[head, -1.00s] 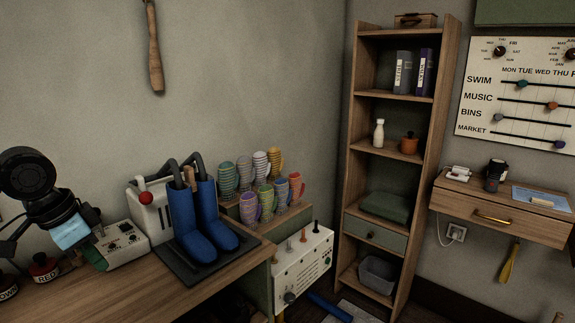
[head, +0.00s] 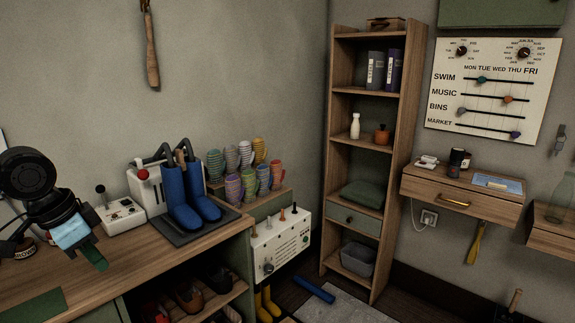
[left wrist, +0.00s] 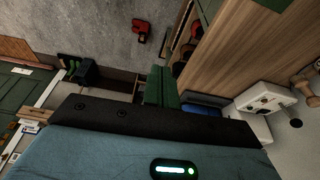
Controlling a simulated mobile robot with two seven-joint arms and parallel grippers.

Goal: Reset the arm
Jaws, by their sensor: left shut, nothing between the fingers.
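My left arm comes in from the left in the head view, over the wooden bench. Its gripper (head: 96,257) has green fingers that point down and to the right, closed together with nothing between them. The gripper is above the bench top (head: 125,255), in front of a white control box (head: 122,213) with a dark lever. In the left wrist view the green fingers (left wrist: 161,88) show as one narrow block beyond the dark palm edge. My right gripper is in neither view.
A tall wooden shelf (head: 327,230) stands at the back. Shoes (head: 190,295) lie on a shelf under the bench.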

